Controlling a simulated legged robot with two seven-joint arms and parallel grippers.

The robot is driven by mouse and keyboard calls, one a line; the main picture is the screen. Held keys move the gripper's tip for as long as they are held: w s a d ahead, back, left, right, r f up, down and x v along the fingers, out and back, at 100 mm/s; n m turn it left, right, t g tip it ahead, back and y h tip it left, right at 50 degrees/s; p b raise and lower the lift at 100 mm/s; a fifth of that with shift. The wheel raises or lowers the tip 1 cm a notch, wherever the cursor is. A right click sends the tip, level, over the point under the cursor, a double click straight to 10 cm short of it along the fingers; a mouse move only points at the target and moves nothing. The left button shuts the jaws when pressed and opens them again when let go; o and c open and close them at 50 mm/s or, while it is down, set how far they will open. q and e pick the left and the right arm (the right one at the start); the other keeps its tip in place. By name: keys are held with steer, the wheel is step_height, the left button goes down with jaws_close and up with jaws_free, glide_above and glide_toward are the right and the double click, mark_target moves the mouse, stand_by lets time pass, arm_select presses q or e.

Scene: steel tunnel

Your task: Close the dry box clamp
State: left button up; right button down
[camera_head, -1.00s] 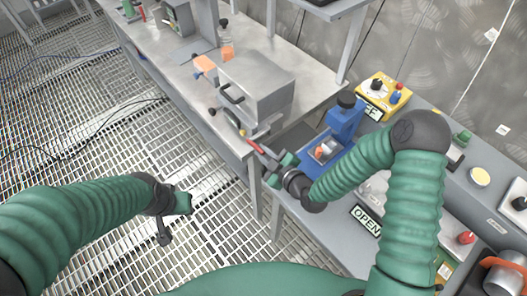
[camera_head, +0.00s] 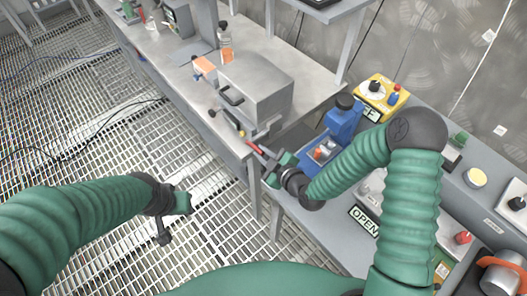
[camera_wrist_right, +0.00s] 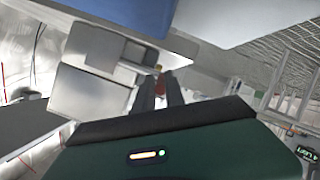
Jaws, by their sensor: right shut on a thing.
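The dry box, a grey metal box (camera_head: 256,86), stands on the steel bench in the head view. A black handle is on its left face. The clamp's red handle (camera_head: 255,147) sticks out low at its front corner, by the bench edge. My right gripper (camera_head: 264,160) is shut on this red handle. In the right wrist view the fingertips (camera_wrist_right: 160,92) are close together around a small red part, and the grip is partly dark. My left gripper (camera_head: 170,222) hangs over the floor grating, away from the box; its fingers are not clear enough to read.
A blue device (camera_head: 342,120) and a yellow control box (camera_head: 382,96) stand to the right, near my right arm. An OPEN sign (camera_head: 364,221) lies on the lower bench.

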mark_target(252, 144)
steer(key=r+g+p, duration=0.1)
steer(key=p, duration=0.1)
steer(key=r+g+h+p, duration=0.1)
steer(key=p, duration=0.1)
steer(key=w+a+r+g+h+p, duration=0.1)
steer(key=p, duration=0.2)
steer(key=shift+w+a+r, duration=0.1)
steer(key=shift+r, duration=0.2)
steer(key=shift+w+a+r+n+g+h+p, duration=0.15)
steer(key=shift+g+h+p, duration=0.2)
steer(key=shift+g+p, duration=0.3)
steer(key=shift+w+a+n+g+h+p, duration=0.15)
steer(key=shift+g+h+p, duration=0.2)
steer(key=shift+g+p, duration=0.25)
steer(key=shift+d, duration=0.1)
steer(key=c, duration=1.7)
jaws_free()
steer(key=shift+o, duration=1.5)
steer(key=shift+f, duration=0.2)
